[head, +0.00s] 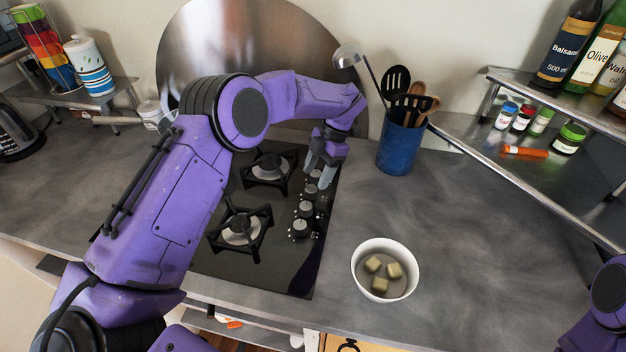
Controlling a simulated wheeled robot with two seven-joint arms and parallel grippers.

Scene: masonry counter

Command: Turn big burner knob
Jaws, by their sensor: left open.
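The black glass hob (283,272) is set in the grey counter, with a column of knobs along its right side. Several knobs show, among them the front knob (299,228) and one behind it (306,209). I cannot tell from the picture which knob is the big one. My left gripper (319,180) is open and points down over the rear knobs, its fingers close to the rearmost ones and partly hiding them. Whether it touches a knob is unclear. My right arm shows only at the lower right edge; its gripper is out of view.
A white bowl (404,247) with several pale cubes stands right of the hob. A blue utensil holder (397,150) stands behind, right of my left gripper. A metal corner shelf (520,184) with bottles and jars is at right. Two burner grates (262,238) rise from the hob.

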